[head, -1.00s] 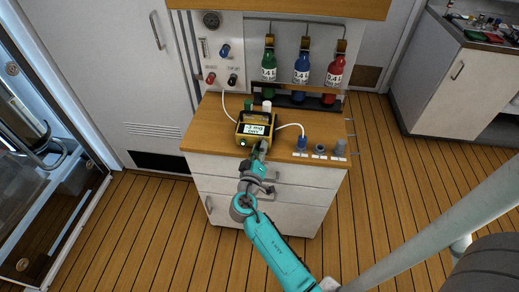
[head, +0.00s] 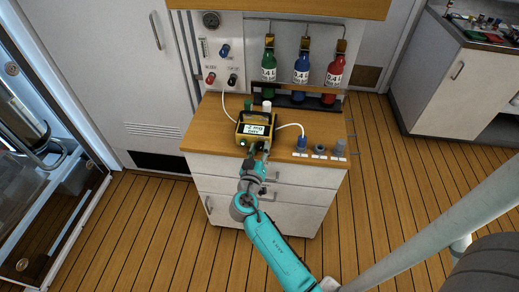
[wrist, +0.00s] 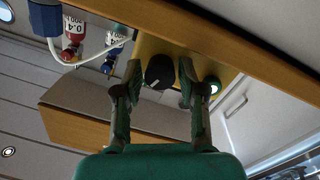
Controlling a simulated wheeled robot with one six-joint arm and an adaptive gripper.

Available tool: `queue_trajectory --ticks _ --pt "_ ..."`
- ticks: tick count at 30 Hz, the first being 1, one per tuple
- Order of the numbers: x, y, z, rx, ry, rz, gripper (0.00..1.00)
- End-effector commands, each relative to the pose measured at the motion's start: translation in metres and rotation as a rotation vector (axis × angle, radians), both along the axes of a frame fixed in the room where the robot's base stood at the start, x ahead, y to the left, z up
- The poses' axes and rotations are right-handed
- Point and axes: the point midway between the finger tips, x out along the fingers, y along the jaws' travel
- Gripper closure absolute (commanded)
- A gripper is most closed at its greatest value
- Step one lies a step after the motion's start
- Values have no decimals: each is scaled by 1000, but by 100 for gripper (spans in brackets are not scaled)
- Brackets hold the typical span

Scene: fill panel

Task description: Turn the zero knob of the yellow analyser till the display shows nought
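The yellow analyser (head: 239,132) sits on the wooden cabinet top. Its lit display (head: 257,129) carries small text with "mg"; I cannot read the figure surely. The zero knob (wrist: 158,70) is black and round with a white pointer mark, on the analyser's yellow front. It is hidden behind my gripper in the head view. My gripper (head: 259,149) is at the analyser's front. In the wrist view its fingers (wrist: 160,80) stand apart on either side of the knob, with a gap visible on both sides. The gripper is open and holds nothing.
A lit green button (wrist: 213,85) is close beside the right finger in the wrist view. A white hose (head: 290,126) runs to a blue fitting (head: 302,142) right of the analyser. Green, blue and red bottles (head: 301,68) hang behind.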

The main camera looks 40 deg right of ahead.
Motion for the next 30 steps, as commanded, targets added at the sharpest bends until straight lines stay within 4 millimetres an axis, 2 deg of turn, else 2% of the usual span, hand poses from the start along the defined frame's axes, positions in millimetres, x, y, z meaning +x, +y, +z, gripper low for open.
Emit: queue_trajectory --ticks 8,11,21,30 --pt "-4 7 -1 0 1 2 60" --pt "-11 18 0 0 0 3 60" --pt "-48 73 2 0 1 5 60" --pt "-65 97 3 0 0 1 60"
